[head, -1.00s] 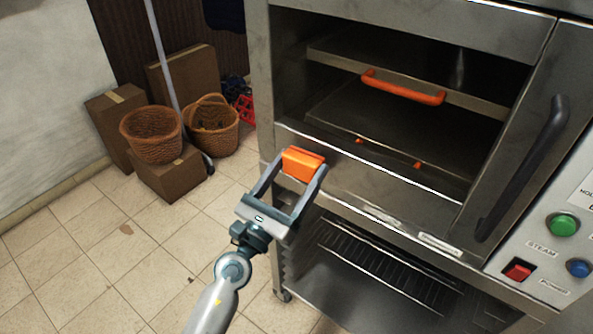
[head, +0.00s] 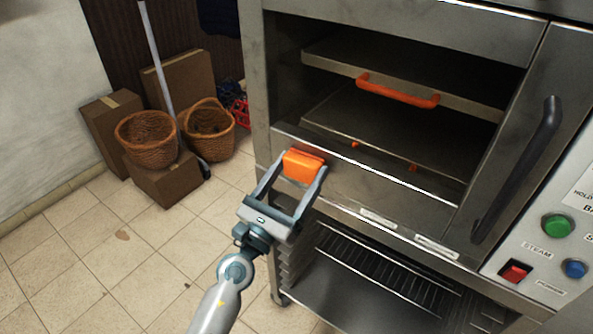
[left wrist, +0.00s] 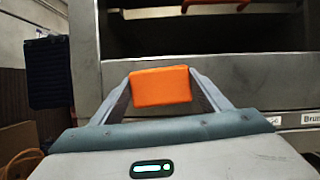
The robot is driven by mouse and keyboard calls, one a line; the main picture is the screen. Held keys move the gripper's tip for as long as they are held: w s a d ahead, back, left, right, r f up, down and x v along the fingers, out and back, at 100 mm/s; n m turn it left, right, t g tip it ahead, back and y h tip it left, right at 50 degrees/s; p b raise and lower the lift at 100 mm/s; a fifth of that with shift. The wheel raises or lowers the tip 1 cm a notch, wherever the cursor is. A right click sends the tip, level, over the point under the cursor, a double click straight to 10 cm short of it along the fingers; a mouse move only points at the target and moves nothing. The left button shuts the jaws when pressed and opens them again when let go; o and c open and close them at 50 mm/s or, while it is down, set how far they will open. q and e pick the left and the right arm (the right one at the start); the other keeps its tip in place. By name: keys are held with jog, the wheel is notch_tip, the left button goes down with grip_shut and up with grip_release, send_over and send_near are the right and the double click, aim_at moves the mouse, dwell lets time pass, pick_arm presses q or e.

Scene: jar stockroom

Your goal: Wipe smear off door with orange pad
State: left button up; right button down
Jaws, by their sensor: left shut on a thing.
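The orange pad (head: 303,165) is between the fingers of my left gripper (head: 301,172), which is shut on it. The pad is in front of the left end of the oven's lower front panel; I cannot tell whether it touches. In the left wrist view the pad (left wrist: 160,86) sits between the two fingertips, with the metal panel behind it. The oven door (head: 519,165) with a dark bar handle (head: 522,165) is at the right of the opening. No smear can be made out. My right gripper is not in view.
The oven (head: 256,110) holds a tray with an orange handle (head: 397,91). A wire rack (head: 385,268) is in the open space below. Wicker baskets (head: 148,139) and cardboard boxes (head: 168,185) stand at the left. Green and red buttons (head: 557,225) are at the right.

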aim_at(312, 178)
pick_arm(q)
jog(key=shift+s+d+p, duration=0.35)
jog(key=shift+s+d, duration=0.8)
jog(key=shift+d, duration=0.25)
jog(key=shift+w+d, duration=0.1)
jog(key=shift+w, duration=0.05)
jog(key=shift+w+a+b, duration=0.15)
jog(key=shift+w+a, duration=0.4)
jog(key=shift+a, duration=0.35)
jog(key=shift+w+a+b, duration=0.15)
jog(key=shift+w+a, duration=0.4)
jog(key=shift+a, duration=0.3)
jog(key=shift+s, duration=0.1)
jog(key=shift+s+a, duration=0.6)
jog(key=shift+s, duration=0.2)
jog(key=shift+s+a, duration=0.55)
jog(key=shift+s, duration=0.2)
jog(key=shift+s+a, duration=0.6)
jog(key=shift+s, duration=0.2)
jog(key=shift+s, duration=0.1)
